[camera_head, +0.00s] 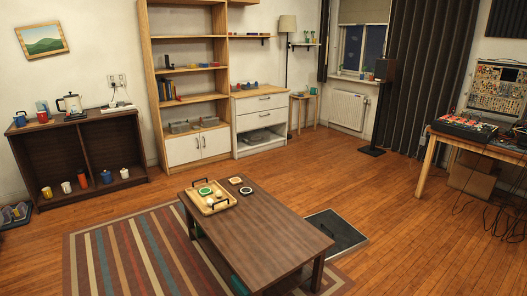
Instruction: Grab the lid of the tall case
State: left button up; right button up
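Neither of my grippers shows in the head view. An upright synth case (497,88) with a panel full of knobs stands at the back of the wooden table at the far right. It may be the tall case; I see no lid on its front. A flat black panel with a light metal rim (345,236), possibly a case lid, lies on the floor just right of the coffee table. The coffee table hides part of it. A lower synth case (464,126) with red and pale controls lies on the same wooden table.
The coffee table (275,236) holds a wooden tray (222,209) and small dishes. Cardboard boxes (471,180) and loose cables are under the right table. A black speaker stand (371,151) stands near the curtain.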

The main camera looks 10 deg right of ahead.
aim_at(347, 239)
jog(key=i+l+z, duration=0.15)
jog(key=z, duration=0.25)
jog(key=i+z, duration=0.95)
jog(key=z, duration=0.25)
jog(key=i+l, duration=0.1)
jog(key=i, duration=0.75)
jog(key=i+l, duration=0.1)
jog(key=i, duration=0.8)
jog(key=i+u, duration=0.45)
jog(key=i, duration=0.25)
jog(key=i+l+u, duration=0.15)
jog(key=i+u, duration=0.3)
jog(key=i, duration=0.2)
